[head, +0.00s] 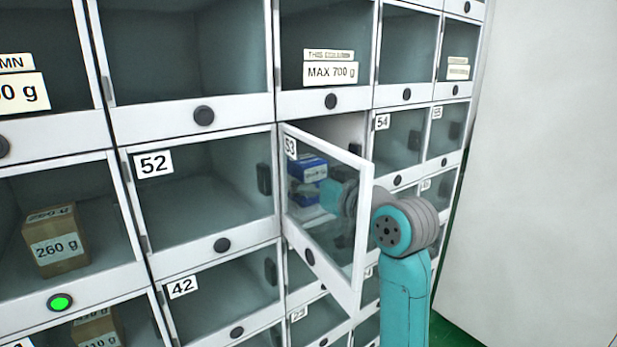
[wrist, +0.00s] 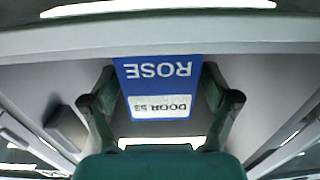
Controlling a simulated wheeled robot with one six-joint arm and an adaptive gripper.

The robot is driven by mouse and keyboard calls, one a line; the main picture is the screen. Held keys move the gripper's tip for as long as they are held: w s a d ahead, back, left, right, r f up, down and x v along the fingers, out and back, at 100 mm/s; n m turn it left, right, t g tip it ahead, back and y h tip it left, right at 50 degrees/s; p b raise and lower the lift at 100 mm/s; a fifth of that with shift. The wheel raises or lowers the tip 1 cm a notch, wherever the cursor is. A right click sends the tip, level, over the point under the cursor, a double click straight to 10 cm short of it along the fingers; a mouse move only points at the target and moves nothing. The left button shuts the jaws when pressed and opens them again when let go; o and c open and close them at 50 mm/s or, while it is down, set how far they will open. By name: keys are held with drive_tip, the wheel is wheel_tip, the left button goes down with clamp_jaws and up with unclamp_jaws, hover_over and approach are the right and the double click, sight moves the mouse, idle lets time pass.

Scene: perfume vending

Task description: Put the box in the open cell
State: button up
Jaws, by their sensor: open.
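The blue box (head: 308,168) shows through the glass of the swung-out door (head: 368,235) of cell 53. In the wrist view the box (wrist: 158,76) appears upside down, with "ROSE" and a white "DOOR 53" label. My gripper (wrist: 158,92) is open, with one finger on each side of the box; whether either finger touches it is unclear. In the head view my gripper is at the opening of cell 53 (head: 345,132), mostly hidden behind the door glass and my wrist. Pale walls flank the box in the wrist view. How deep it sits I cannot tell.
The open door stands out just left of my arm. Closed cells 52 (head: 205,195), 42 (head: 215,300) and 54 (head: 398,140) surround cell 53. A brown 260 g box (head: 55,240) sits in a cell at left, above a green-lit button (head: 60,302).

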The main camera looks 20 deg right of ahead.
drive_tip(key=v, duration=1.2)
drive_tip(key=shift+w, duration=0.1)
drive_tip(key=s+a+f+m+h, duration=0.15)
drive_tip(key=s+f, duration=0.25)
drive_tip(key=f, duration=0.7)
drive_tip(key=s+f+m+h, duration=0.2)
drive_tip(key=s+f+m, duration=0.15)
drive_tip(key=f, duration=0.75)
drive_tip(key=s+f+m+h, duration=0.15)
drive_tip(key=s+f, duration=0.35)
drive_tip(key=f, duration=0.6)
drive_tip(key=s+a+f+n+g, duration=0.1)
drive_tip(key=s+f, duration=0.2)
drive_tip(key=s, duration=1.2)
drive_tip(key=s+a+f+n+g, duration=0.1)
drive_tip(key=s+f, duration=0.3)
drive_tip(key=s, duration=1.1)
drive_tip(key=shift+a+n+h, duration=0.3)
drive_tip(key=shift+a+n, duration=0.05)
drive_tip(key=shift+n, duration=0.1)
